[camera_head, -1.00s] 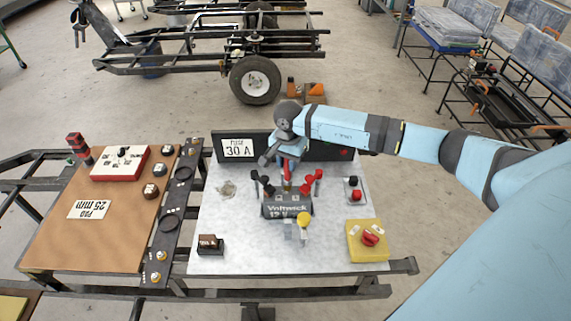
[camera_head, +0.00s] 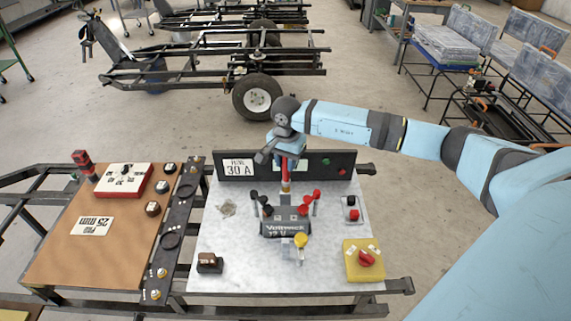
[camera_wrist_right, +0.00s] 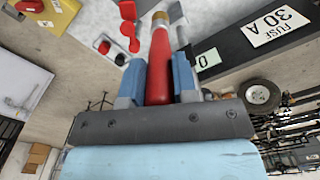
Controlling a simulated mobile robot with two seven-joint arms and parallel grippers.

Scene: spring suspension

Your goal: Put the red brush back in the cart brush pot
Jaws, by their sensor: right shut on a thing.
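The red brush (camera_head: 285,179) hangs tip down from my right gripper (camera_head: 287,160), above and behind the battery (camera_head: 287,225). In the right wrist view the red handle (camera_wrist_right: 159,62) sits between the two blue fingers of my right gripper (camera_wrist_right: 157,80), shut on it. A brass-coloured band shows past the handle's far end. The brush looks nearly upright and held up off the bench surface; its very tip is hard to make out. I cannot make out the cart brush pot in these frames. My left gripper is not in view.
The pale bench top (camera_head: 235,265) carries the battery with upright posts, a yellow switch box (camera_head: 363,262) and a small brown block (camera_head: 210,262). A dark panel (camera_head: 325,165) stands along its back. A brown board (camera_head: 60,255) lies left. A wheeled chassis (camera_head: 200,70) stands behind.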

